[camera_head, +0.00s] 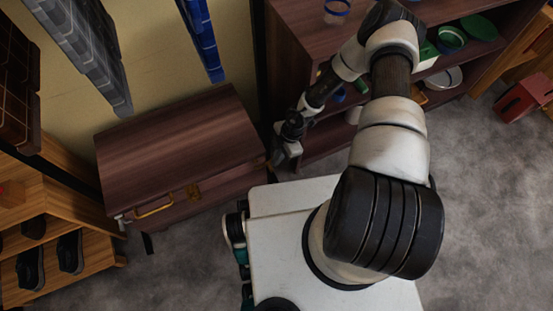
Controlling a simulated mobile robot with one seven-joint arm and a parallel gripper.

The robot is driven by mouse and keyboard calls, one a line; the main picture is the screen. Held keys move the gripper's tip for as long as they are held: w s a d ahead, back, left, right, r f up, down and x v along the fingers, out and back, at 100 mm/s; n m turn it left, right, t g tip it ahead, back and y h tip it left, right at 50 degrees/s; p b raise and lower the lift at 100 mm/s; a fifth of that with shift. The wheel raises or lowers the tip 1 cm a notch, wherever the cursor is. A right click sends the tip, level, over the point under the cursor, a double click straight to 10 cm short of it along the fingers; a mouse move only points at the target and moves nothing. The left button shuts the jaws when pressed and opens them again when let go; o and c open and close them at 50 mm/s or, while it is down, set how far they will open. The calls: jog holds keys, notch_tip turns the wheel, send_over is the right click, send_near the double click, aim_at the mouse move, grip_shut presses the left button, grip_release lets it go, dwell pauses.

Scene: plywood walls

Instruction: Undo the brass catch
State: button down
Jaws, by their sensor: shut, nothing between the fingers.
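A dark reddish-brown wooden chest (180,142) stands against the wall at the left, its lid down. My gripper (279,160) is shut and empty, pointing down beside the right end of the chest. It is apart from the catch, well to its right. The catch is too small to tell its exact position.
A dark shelf unit (300,62) with bowls and cups stands behind my arm. A wooden shoe rack (95,262) is at the lower left. Crates (85,45) hang at the upper left. My white base lies right of the chest, with little floor between.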

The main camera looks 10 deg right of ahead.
jog(key=p+v, duration=0.4)
jog(key=v, duration=1.2)
jog(key=shift+r+p, duration=0.3)
jog(key=shift+r, duration=0.05)
jog(key=shift+d, duration=0.1)
